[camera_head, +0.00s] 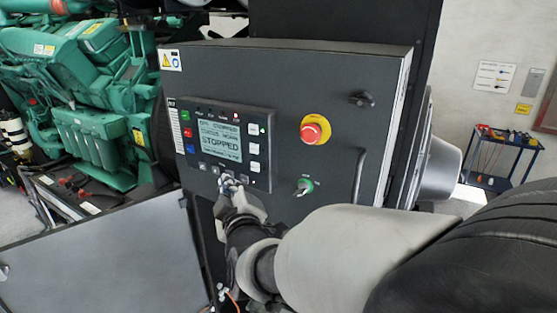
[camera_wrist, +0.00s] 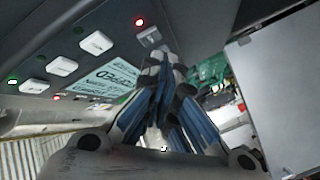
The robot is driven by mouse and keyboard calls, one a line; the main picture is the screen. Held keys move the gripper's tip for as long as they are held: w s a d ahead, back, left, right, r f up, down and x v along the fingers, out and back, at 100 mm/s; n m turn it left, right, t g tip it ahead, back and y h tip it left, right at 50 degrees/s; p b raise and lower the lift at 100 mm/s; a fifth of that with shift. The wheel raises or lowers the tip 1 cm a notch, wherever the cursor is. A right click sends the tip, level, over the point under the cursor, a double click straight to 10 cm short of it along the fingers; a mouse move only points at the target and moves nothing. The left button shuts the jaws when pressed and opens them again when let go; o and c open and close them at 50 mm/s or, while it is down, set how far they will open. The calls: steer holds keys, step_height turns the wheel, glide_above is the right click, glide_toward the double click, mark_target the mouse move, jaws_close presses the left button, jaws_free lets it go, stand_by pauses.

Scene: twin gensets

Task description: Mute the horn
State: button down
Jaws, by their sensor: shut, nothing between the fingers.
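The black control panel (camera_head: 222,118) is on the dark cabinet door, with a lit grey display (camera_head: 219,140) that reads STOPPED. White buttons (camera_head: 253,148) run down its right side; red and blue buttons (camera_head: 189,140) sit at its left. In the wrist view white buttons (camera_wrist: 96,42) show at upper left, and another white button (camera_wrist: 149,36) lies near my fingertips beside a red light (camera_wrist: 139,22). I cannot read which button mutes the horn. My gripper (camera_head: 229,183) is shut and empty at the panel's lower edge; contact cannot be told.
A door latch (camera_head: 362,100) is further right. A green engine (camera_head: 95,95) stands at left, a tool cart (camera_head: 500,155) at far right.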

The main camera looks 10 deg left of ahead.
steer(key=shift+w+d, duration=0.15)
steer(key=shift+w, duration=0.25)
steer(key=shift+w+d+b, duration=0.2)
steer(key=shift+w+b, duration=0.2)
steer(key=shift+b, duration=0.1)
stand_by(0.5)
steer(key=shift+s+a, duration=0.35)
steer(key=shift+s, duration=0.5)
steer(key=s+a, duration=0.2)
steer(key=s, duration=0.3)
steer(key=shift+s+a, duration=0.15)
steer(key=shift+s, duration=0.15)
stand_by(0.5)
